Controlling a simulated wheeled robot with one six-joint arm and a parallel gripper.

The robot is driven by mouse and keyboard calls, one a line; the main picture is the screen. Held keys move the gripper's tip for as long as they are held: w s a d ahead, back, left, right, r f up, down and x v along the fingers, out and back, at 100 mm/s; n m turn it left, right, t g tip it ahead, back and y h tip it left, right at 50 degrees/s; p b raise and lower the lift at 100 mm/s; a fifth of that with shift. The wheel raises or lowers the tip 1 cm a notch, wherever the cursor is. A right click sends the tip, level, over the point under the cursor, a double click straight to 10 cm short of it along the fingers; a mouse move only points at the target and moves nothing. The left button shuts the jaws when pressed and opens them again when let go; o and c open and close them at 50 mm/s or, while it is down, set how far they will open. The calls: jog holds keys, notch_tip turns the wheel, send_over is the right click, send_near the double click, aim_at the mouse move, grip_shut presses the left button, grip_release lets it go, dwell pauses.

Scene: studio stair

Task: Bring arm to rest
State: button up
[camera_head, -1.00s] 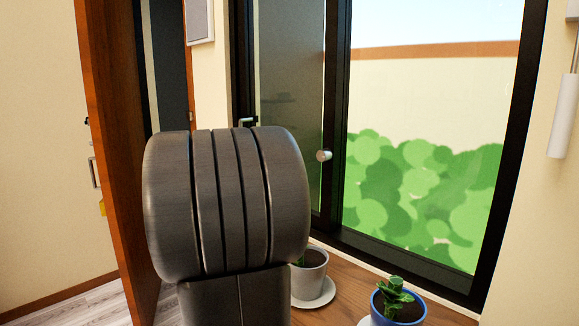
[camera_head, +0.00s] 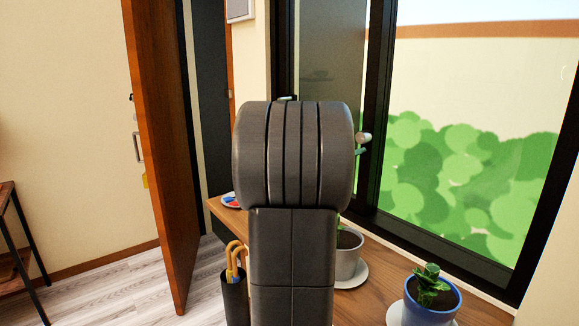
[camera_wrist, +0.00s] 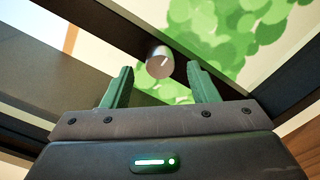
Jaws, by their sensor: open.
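My gripper (camera_wrist: 160,88) shows in the wrist view with its two green fingers apart and nothing held between them. A round metallic knob (camera_wrist: 160,62) on the window frame shows just beyond the fingertips, in the gap between them. In the head view the knob (camera_head: 364,137) shows at the right edge of my dark arm, with a bit of green finger beside it. My arm stands upright in the middle of the head view and hides most of the gripper.
A wooden sill or table (camera_head: 381,262) holds a white pot (camera_head: 347,262) on a saucer and a blue pot (camera_head: 433,305) with a plant. A dark umbrella stand (camera_head: 235,298) is left of my arm. A brown door (camera_head: 163,150) stands open.

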aim_at(360, 135)
jog(key=x, duration=0.3)
jog(key=shift+w+d, duration=0.1)
jog(key=shift+w, duration=0.05)
dwell(0.3)
jog(key=b+v, duration=0.1)
jog(key=v, duration=1.3)
jog(key=p+x, duration=0.1)
jog(key=x, duration=1.2)
jog(key=shift+w+d, duration=0.2)
jog(key=shift+d, duration=0.15)
jog(key=shift+w+d+r+p, duration=0.15)
jog(key=shift+r+p, duration=0.1)
jog(key=shift+p, duration=0.5)
jog(key=shift+n+p, duration=0.5)
jog(key=shift+p, duration=0.35)
jog(key=n+p, duration=0.1)
jog(key=p, duration=0.2)
jog(key=n+p, duration=0.4)
jog(key=p, duration=0.8)
jog(key=shift+n, duration=0.4)
